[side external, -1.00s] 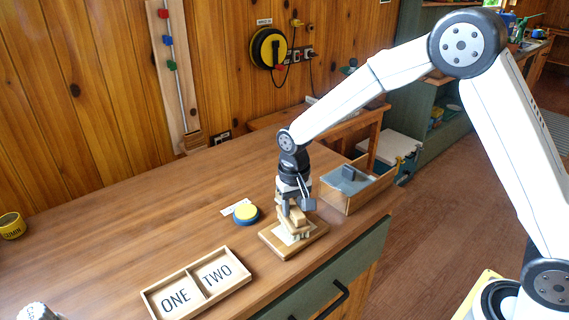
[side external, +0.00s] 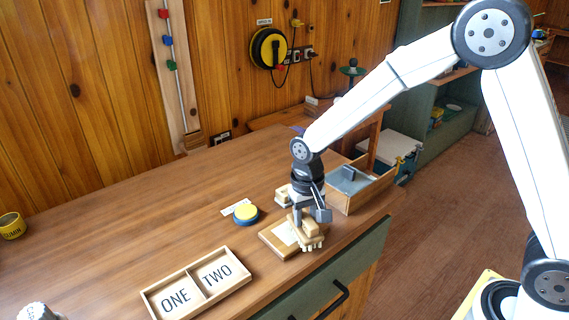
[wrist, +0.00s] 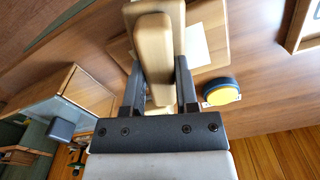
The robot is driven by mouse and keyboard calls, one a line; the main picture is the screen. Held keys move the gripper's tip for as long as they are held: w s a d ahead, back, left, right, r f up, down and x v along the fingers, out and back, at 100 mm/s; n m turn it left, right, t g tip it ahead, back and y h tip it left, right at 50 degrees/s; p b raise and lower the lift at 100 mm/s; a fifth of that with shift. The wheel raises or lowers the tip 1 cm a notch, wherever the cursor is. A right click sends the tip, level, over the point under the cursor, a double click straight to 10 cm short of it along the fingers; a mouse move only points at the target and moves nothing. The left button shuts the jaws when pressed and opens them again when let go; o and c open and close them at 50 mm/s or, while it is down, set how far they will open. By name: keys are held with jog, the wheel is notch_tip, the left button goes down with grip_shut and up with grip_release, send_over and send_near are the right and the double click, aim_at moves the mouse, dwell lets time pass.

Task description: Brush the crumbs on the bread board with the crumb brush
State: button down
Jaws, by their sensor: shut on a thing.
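My gripper (side external: 308,216) is shut on the crumb brush (side external: 311,232), a pale wooden block with light bristle tufts underneath. In the wrist view the brush's wooden top (wrist: 154,50) sits between my two fingers (wrist: 157,70). The brush is over the front right edge of the bread board (side external: 270,238); I cannot tell whether the bristles touch it. The wooden board also shows in the wrist view (wrist: 218,28). A pale square patch (wrist: 197,46) lies on the board, partly hidden by the brush. No separate crumbs can be made out.
A blue and yellow round button (side external: 246,214) stands left of the board. An open wooden box (side external: 352,199) is at the right, close to my gripper. The counter's left part is mostly clear.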

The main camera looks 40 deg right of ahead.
jog(key=shift+w, duration=2.65)
notch_tip(320, 180, up, 8)
